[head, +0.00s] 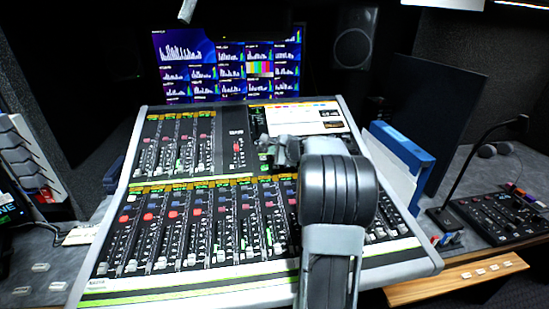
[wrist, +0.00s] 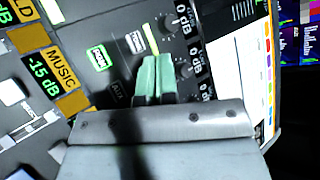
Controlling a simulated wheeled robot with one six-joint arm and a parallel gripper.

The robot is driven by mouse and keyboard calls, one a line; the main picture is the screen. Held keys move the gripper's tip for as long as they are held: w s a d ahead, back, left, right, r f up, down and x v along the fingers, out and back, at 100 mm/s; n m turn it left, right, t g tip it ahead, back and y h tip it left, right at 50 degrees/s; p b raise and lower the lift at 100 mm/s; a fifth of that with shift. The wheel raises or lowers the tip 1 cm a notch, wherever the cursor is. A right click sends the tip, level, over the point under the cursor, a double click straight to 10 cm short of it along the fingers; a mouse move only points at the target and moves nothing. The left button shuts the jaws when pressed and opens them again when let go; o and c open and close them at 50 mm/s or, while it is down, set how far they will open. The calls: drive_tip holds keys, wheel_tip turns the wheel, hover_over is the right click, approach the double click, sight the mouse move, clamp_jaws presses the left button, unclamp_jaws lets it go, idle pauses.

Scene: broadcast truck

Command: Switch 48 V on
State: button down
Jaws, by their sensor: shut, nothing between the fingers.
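The mixing console (head: 265,282) fills the middle of the head view, its sloped top full of faders and buttons. My gripper (head: 270,150) is over the upper middle part of the console, just left of the white screen panel (head: 303,119). In the wrist view, the two pale green fingers of my gripper (wrist: 155,62) are together and hold nothing. Their tips are close to a row of small buttons: a button with a lit green frame (wrist: 101,57), a white-marked button (wrist: 135,42) and a pale lit strip (wrist: 151,39). I cannot read a 48 V label; contact is unclear.
Dark knobs marked 0 dB (wrist: 184,71) stand right of the fingers. A MUSIC label (wrist: 60,68) is at the left.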

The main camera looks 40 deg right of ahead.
drive_tip(key=shift+w+f+b, duration=0.1)
drive_tip(key=shift+f+b, duration=0.2)
drive_tip(key=shift+f, duration=0.1)
drive_tip(key=shift+w+d+f+b, duration=0.1)
drive_tip(key=shift+w+f+b, duration=0.05)
drive_tip(key=shift+f+b, duration=0.2)
idle(0.7)
drive_tip(key=shift+r, duration=0.15)
drive_tip(key=shift+s+r+p, duration=0.3)
drive_tip(key=shift+r+p, duration=0.1)
drive_tip(key=shift+r, duration=0.25)
drive_tip(key=shift+r, duration=0.1)
drive_tip(key=r+p, duration=0.1)
drive_tip(key=s+r, duration=0.1)
drive_tip(key=r, duration=0.1)
drive_tip(key=a+r+p, duration=0.1)
drive_tip(key=shift+s+r+p, duration=0.2)
drive_tip(key=shift+s+p, duration=0.1)
drive_tip(key=shift+s, duration=0.1)
idle(0.9)
